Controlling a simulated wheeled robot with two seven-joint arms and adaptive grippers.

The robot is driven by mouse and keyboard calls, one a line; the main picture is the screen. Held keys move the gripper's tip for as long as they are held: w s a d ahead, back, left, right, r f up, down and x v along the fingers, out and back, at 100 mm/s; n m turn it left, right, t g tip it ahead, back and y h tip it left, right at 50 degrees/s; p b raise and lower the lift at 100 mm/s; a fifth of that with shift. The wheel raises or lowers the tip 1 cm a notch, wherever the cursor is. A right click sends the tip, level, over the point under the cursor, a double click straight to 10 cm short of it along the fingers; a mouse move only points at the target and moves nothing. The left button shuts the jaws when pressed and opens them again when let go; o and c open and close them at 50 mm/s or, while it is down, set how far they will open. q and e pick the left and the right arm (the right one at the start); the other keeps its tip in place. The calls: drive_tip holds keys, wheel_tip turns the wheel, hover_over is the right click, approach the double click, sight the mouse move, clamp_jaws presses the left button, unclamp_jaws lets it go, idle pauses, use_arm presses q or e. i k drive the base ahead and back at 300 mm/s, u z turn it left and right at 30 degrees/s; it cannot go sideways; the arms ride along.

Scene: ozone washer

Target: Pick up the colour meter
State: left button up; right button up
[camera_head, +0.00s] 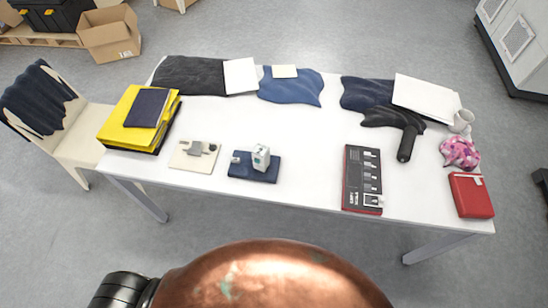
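A small white and grey upright device with a teal patch (261,157), which looks like the colour meter, stands on a dark blue pad (240,174) near the front middle of the white table. A small pale part sits at the pad's left end. Nothing touches the device, and its front and top are in clear view. Neither of my grippers shows in the head view, so I cannot see where they are or what they hold.
Left of the pad lies a cream plate with a grey block (194,150), then yellow folders (140,120). To the right lie a black, red-edged grey-scale board (361,180), a black handled tool (406,143) and a red book (471,195). Folded fabrics line the far edge. The table's middle is bare.

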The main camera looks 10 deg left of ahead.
sight(261, 152)
drive_tip(key=z, duration=3)
drive_tip(key=k, duration=1.9)
drive_tip(key=u, duration=2.4)
